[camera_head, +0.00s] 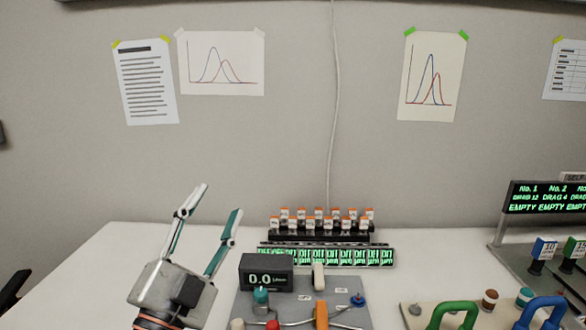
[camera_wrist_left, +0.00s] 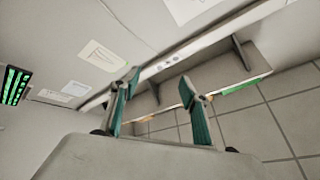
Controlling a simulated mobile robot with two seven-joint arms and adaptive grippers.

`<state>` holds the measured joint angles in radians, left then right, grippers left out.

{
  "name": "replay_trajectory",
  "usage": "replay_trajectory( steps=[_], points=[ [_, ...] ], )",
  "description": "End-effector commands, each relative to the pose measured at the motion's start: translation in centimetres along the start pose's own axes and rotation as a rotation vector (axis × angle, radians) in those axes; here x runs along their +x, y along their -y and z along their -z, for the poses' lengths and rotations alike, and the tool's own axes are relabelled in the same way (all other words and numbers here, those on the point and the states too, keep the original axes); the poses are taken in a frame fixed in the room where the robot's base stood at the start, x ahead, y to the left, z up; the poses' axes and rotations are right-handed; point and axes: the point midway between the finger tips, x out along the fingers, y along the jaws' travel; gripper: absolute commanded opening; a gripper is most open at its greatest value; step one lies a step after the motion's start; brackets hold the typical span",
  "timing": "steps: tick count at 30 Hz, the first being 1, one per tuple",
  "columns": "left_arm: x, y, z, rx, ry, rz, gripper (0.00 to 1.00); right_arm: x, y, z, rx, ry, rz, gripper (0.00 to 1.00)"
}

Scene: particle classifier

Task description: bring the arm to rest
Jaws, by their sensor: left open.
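My left gripper (camera_head: 215,215) is raised above the left part of the white table (camera_head: 95,262). Its two fingers with teal pads point up and are spread apart, with nothing between them. In the left wrist view the same gripper (camera_wrist_left: 158,88) shows open and empty, with wall and floor tiles beyond it. My right gripper is in neither view.
Right of my left gripper stands a grey panel (camera_head: 246,308) with a 0.0 display (camera_head: 266,278) and knobs. Behind it is a rack of orange-capped vials (camera_head: 320,224). A board with green (camera_head: 452,318) and blue handles (camera_head: 545,312) lies at right. The table's left part is clear.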

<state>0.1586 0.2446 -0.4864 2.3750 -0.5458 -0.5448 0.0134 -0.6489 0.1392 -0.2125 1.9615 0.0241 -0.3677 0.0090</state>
Motion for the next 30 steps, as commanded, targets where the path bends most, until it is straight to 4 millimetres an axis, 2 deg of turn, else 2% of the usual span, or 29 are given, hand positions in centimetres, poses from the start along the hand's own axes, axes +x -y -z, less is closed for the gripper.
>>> replay_trajectory(
  steps=[1, 3, 5, 6, 8, 9, 13, 15, 18, 24, 30],
  points=[
    [-1.4, -1.0, -3.3, -0.013, 0.108, -0.028, 0.45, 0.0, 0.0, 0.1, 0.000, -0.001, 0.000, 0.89],
    [-3.6, -2.3, -7.5, -0.019, 0.249, -0.069, 0.45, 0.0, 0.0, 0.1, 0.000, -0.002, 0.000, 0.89],
    [-5.9, -3.4, -10.8, -0.023, 0.365, -0.106, 0.45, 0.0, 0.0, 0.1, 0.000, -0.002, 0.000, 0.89],
    [-7.6, -4.1, -12.9, -0.023, 0.442, -0.133, 0.45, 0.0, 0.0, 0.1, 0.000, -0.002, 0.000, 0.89],
    [-10.4, -5.2, -15.8, -0.023, 0.552, -0.175, 0.45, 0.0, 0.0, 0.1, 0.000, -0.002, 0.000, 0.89],
    [-12.4, -5.8, -17.6, -0.020, 0.625, -0.205, 0.45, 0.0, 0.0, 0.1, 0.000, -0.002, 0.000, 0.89],
    [-19.7, -7.7, -22.4, -0.007, 0.851, -0.308, 0.45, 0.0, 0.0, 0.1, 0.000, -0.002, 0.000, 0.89],
    [-23.5, -8.4, -24.2, 0.003, 0.956, -0.362, 0.45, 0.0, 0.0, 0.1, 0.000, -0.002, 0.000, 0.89],
    [-28.1, -9.0, -25.9, 0.017, 1.072, -0.426, 0.45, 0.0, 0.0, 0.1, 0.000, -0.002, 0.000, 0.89],
    [-34.9, -9.5, -27.5, 0.041, 1.233, -0.527, 0.45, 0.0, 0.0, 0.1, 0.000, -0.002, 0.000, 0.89],
    [-40.5, -9.5, -28.1, 0.065, 1.358, -0.612, 0.45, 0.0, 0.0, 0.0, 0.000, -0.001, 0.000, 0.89]
  ],
)
